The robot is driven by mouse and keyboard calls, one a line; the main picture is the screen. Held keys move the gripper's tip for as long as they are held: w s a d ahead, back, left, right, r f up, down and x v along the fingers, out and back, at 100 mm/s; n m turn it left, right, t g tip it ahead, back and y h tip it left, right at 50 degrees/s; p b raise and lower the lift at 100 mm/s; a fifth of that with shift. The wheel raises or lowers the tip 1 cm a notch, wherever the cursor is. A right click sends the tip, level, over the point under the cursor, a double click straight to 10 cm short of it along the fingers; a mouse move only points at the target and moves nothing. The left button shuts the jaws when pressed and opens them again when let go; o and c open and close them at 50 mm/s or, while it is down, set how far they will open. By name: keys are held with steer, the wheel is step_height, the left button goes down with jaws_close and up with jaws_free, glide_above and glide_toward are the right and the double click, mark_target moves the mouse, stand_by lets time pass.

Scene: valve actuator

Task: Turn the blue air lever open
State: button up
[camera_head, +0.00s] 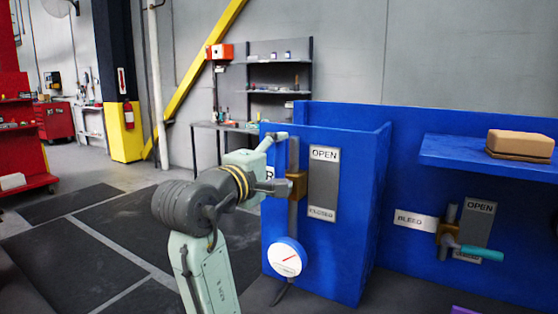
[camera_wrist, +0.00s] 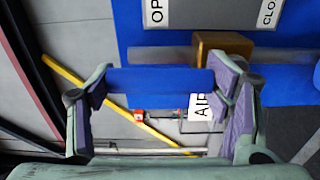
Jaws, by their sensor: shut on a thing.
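The blue air lever (camera_wrist: 150,82) shows in the wrist view as a blue bar spanning between the pads of my gripper (camera_wrist: 162,84). My gripper is shut on it, with the pads far apart at its two ends. In the head view my gripper (camera_head: 278,162) is at the left side of the brass valve body (camera_head: 298,184), and the lever cannot be made out against the blue panel. The brass body also shows in the wrist view (camera_wrist: 222,42). A grey plate (camera_head: 323,183) to its right reads OPEN at the top and CLOSED at the bottom.
A round gauge (camera_head: 286,257) sits below the valve on the pipe. The AIR label (camera_wrist: 203,106) is partly hidden by my gripper. To the right are a BLEED valve with a teal lever (camera_head: 480,254) and a blue shelf (camera_head: 453,157) holding a tan block (camera_head: 520,143). Floor at left is clear.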

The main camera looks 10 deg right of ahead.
steer(key=shift+d, duration=0.25)
steer(key=o, duration=1.7)
steer(key=shift+a, duration=0.1)
steer(key=shift+s+a, duration=0.35)
steer(key=v, duration=1.1)
